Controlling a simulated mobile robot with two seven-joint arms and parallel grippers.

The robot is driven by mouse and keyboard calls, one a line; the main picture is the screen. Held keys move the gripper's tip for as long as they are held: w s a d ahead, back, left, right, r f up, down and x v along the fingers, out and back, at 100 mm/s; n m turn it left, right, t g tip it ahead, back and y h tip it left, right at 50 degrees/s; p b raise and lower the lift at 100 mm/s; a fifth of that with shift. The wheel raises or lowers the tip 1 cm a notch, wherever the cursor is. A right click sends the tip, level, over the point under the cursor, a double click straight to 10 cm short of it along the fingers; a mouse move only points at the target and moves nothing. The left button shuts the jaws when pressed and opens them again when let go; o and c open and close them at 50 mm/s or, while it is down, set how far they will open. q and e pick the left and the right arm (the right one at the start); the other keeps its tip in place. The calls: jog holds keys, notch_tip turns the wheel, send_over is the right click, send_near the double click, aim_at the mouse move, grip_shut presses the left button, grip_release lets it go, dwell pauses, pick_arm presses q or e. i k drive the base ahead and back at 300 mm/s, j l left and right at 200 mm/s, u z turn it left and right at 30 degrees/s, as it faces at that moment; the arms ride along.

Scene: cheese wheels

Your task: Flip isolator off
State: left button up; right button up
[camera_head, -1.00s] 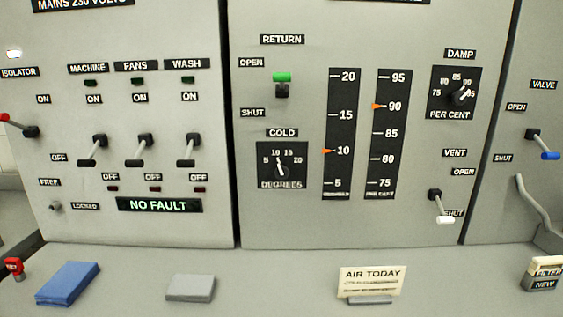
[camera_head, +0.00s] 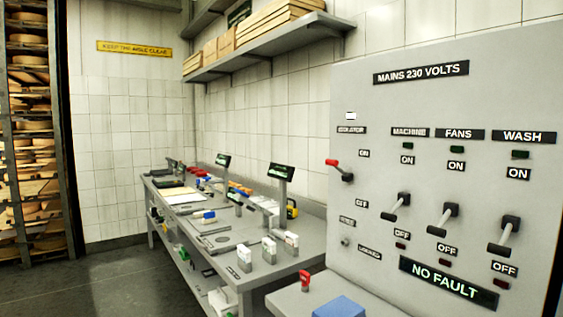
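The isolator switch (camera_head: 340,171) is on the left edge of the grey panel headed MAINS 230 VOLTS (camera_head: 421,72). Its red-tipped lever points up and to the left, near the ON label (camera_head: 363,153); the OFF label (camera_head: 361,204) is below it. A white lamp (camera_head: 350,116) above the ISOLATOR label (camera_head: 351,130) looks lit. The machine (camera_head: 397,206), fans (camera_head: 443,219) and wash (camera_head: 504,236) levers all slant down to the left, toward their OFF labels. The display reads NO FAULT (camera_head: 447,278). Neither of my grippers shows.
A red padlock-like item (camera_head: 305,280) and a blue block (camera_head: 339,307) lie on the ledge below the panel. A long workbench (camera_head: 258,271) with tools stands to the left. A shelf (camera_head: 270,45) holds boxes above it. A cheese rack (camera_head: 62,130) stands far left; the floor between is clear.

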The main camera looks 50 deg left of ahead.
aim_at(338, 168)
jog(key=u, duration=1.25)
